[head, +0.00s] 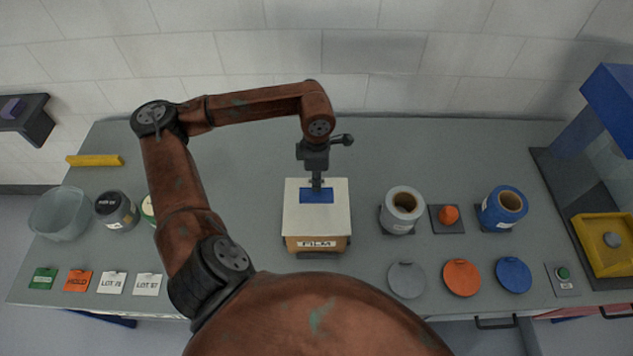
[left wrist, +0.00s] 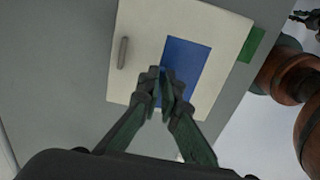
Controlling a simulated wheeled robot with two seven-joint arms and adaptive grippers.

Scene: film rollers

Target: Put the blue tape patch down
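My left gripper (head: 317,184) points down at the patch's far edge. In the left wrist view its fingers (left wrist: 160,73) come together at one edge of the patch (left wrist: 188,65), apparently pinching it. The white top (left wrist: 226,30) shows around the patch. I cannot tell whether the patch touches the top or hangs just above it. My right gripper is not clearly in view.
A clear bowl (head: 60,213), jars and small cards are on the left. The table behind the box is free.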

